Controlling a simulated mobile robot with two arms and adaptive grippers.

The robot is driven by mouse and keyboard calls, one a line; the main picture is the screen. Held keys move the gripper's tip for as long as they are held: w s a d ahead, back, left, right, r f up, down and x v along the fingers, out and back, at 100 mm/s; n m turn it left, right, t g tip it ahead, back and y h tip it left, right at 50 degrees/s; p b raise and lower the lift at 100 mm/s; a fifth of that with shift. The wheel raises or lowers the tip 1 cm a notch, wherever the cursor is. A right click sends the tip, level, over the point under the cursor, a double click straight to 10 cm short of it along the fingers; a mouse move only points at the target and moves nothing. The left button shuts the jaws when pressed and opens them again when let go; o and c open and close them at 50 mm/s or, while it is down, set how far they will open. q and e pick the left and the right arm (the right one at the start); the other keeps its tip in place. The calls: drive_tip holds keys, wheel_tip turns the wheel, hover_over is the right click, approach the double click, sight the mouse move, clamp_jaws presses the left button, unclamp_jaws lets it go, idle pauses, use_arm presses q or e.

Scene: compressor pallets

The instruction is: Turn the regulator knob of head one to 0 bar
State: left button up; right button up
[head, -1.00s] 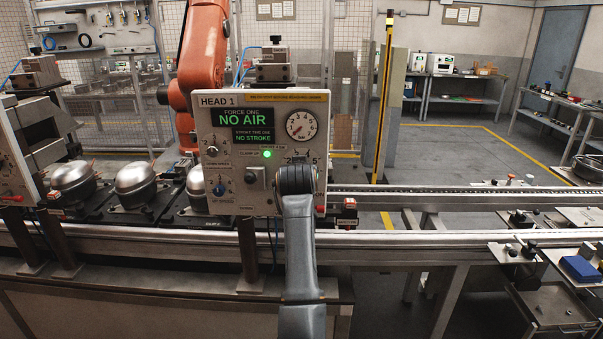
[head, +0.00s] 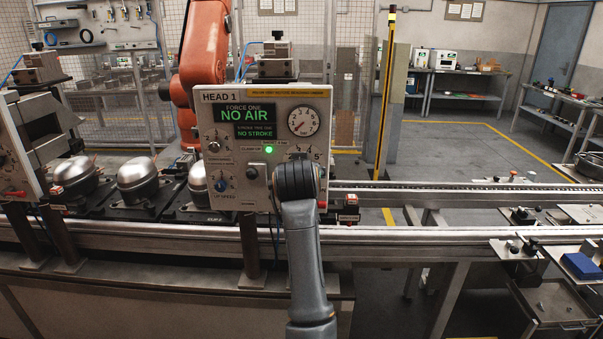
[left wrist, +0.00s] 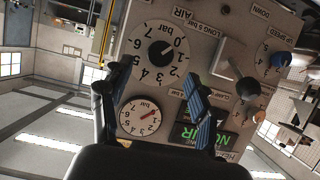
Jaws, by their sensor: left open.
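The head one panel (head: 220,110) stands upright at the middle of the head view. Its screen reads NO AIR and NO STROKE. In the head view my wrist hides the knob.
A round gauge (head: 303,121) with a red needle sits above my wrist; it also shows in the left wrist view (left wrist: 140,117). A blue knob (head: 221,185) is at the panel's lower left. A rail (head: 420,240) runs below. Compressors (head: 137,178) stand at left.

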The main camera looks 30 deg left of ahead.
use_arm(q)
drive_tip(key=v, duration=0.4)
drive_tip(key=shift+s+d+r, duration=0.1)
drive_tip(key=shift+s+d, duration=0.15)
drive_tip(key=shift+s, duration=0.1)
